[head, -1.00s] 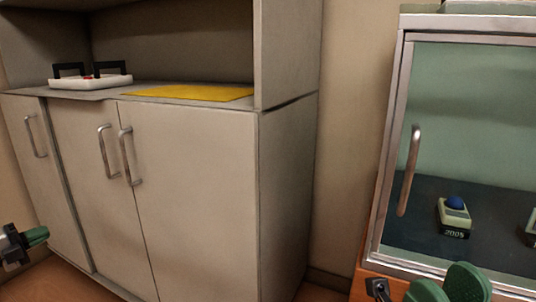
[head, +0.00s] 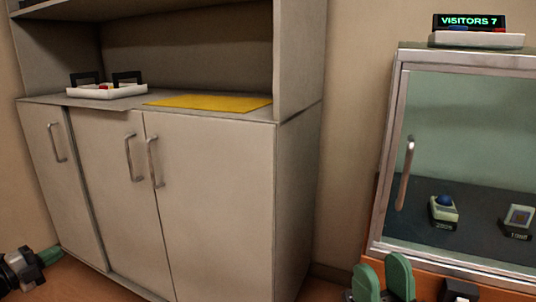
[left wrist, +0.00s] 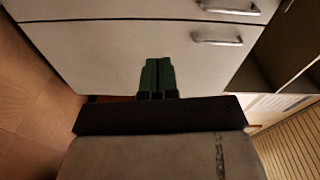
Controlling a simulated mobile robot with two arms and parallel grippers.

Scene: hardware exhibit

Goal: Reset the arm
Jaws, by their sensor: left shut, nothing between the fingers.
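My left gripper (head: 50,254) is at the lower left of the head view, low beside the cabinet. In the left wrist view its two green fingers (left wrist: 157,76) are together with nothing between them, pointing toward the pale cabinet doors (left wrist: 110,50). My right gripper (head: 384,277) shows at the bottom of the head view as two green finger pads in front of the glass case.
The grey cabinet (head: 215,190) with metal handles fills the left. Its shelf holds a white tray (head: 107,92) with dark upright pieces and a yellow sheet (head: 208,102). The glass case (head: 460,130) holds two small devices (head: 444,210). A "VISITORS 7" display (head: 470,22) sits on top.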

